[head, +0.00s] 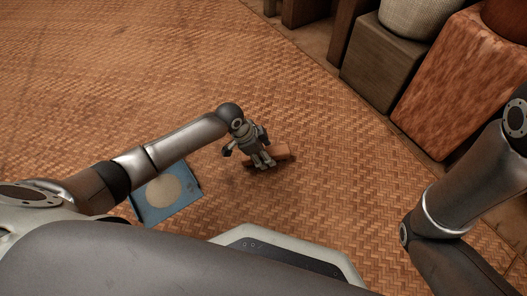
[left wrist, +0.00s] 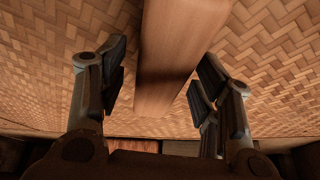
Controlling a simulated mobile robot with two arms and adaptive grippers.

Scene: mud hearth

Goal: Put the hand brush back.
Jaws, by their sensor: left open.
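The hand brush, seen as a plain wooden bar (head: 281,152), lies low on the woven mat near the middle of the head view. My left gripper (head: 263,161) is over it and hides part of it. In the left wrist view the wooden bar (left wrist: 172,60) runs between the two spread fingers, with a gap on each side. The left gripper is open and holds nothing. No bristles can be made out. My right arm shows at the right edge of the head view, but its gripper is out of view.
A blue square with a round beige middle (head: 143,212) lies on the mat (head: 330,190), partly behind my left arm. A dark wooden block (head: 383,62) with a pale woven basket (head: 420,15) and a reddish block (head: 450,82) stand at the upper right. The mat at upper left is clear.

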